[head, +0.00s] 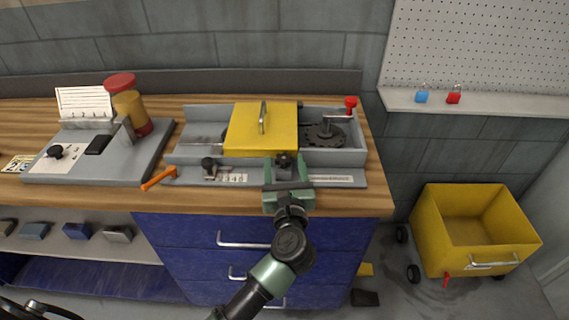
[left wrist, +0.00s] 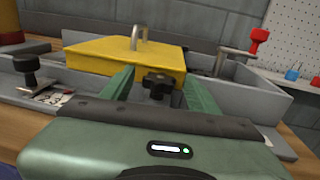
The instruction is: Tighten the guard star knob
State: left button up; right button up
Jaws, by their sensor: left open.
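The black guard star knob (head: 284,160) sits on the front of the yellow guard (head: 245,135) on the grey machine. It also shows in the left wrist view (left wrist: 158,86), below the guard's front edge. My left gripper (head: 287,172) is open, pointing at the knob from the front. In the left wrist view its two green fingers (left wrist: 160,90) lie to the left and right of the knob, with gaps showing on both sides. I cannot tell how far the fingertips reach past it. My right gripper is not in view.
A crank with a red handle (head: 351,102) stands right of the guard. A small black knob (head: 208,163) and an orange-handled tool (head: 158,179) are to the left. A grey panel (head: 120,160) lies further left. A yellow cart (head: 430,225) stands on the floor at right.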

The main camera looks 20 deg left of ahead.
pick_arm(q)
grip_shut()
jog(key=m+h+p, duration=0.1)
jog(key=h, duration=0.1)
jog(key=m+t+h+p, duration=0.1)
jog(key=p, duration=0.1)
jog(key=a+m+h+p, duration=0.1)
jog(key=h, duration=0.1)
jog(key=shift+s+r+m+h, duration=0.15)
jog(key=shift+r+m+h, duration=0.15)
jog(key=shift+m, duration=0.1)
jog(key=shift+f+m+h+p, duration=0.25)
jog(key=shift+m+h+p, duration=0.3)
jog(key=shift+h, duration=0.35)
grip_release()
